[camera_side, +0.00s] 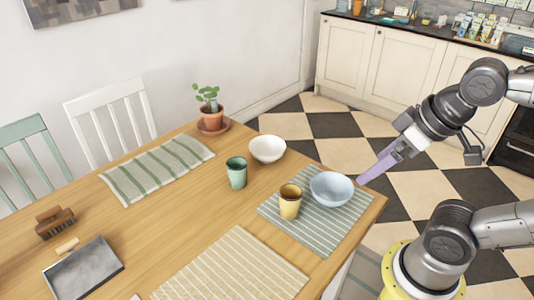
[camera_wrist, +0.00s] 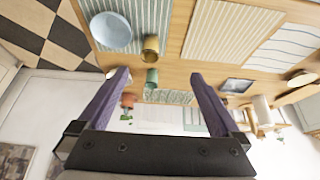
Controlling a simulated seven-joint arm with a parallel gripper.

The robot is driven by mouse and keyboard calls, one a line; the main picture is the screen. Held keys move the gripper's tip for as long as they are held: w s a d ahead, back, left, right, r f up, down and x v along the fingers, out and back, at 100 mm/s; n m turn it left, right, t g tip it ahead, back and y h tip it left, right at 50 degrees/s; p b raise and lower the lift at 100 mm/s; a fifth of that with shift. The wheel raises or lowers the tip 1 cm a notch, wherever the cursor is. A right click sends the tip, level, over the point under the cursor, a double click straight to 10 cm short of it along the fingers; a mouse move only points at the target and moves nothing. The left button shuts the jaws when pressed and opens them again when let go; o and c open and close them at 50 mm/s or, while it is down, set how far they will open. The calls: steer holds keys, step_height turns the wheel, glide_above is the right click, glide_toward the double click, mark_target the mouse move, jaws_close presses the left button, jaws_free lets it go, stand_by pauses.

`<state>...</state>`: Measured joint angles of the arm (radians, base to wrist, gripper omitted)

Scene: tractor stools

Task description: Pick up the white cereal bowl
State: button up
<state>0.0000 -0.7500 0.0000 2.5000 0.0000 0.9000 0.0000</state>
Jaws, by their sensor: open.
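The white cereal bowl (camera_side: 267,149) stands upright and looks empty on the wooden table, near its far right edge. It sits behind the blue bowl and to the right of the green cup. My gripper (camera_side: 362,180) is off to the right of the bowls, apart from them, with its purple fingers pointing toward the table. In the wrist view my gripper (camera_wrist: 160,75) has its two fingers wide apart with nothing held between them.
A blue bowl (camera_side: 331,188) and yellow cup (camera_side: 290,202) stand on a striped mat (camera_side: 310,232) near my gripper. A green cup (camera_side: 236,173) stands left of the white bowl, a potted plant (camera_side: 210,112) behind it. A dustpan (camera_side: 83,270) and brush (camera_side: 54,222) lie far left.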

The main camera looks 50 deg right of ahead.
steer(key=shift+c, duration=0.2)
steer(key=c, duration=0.8)
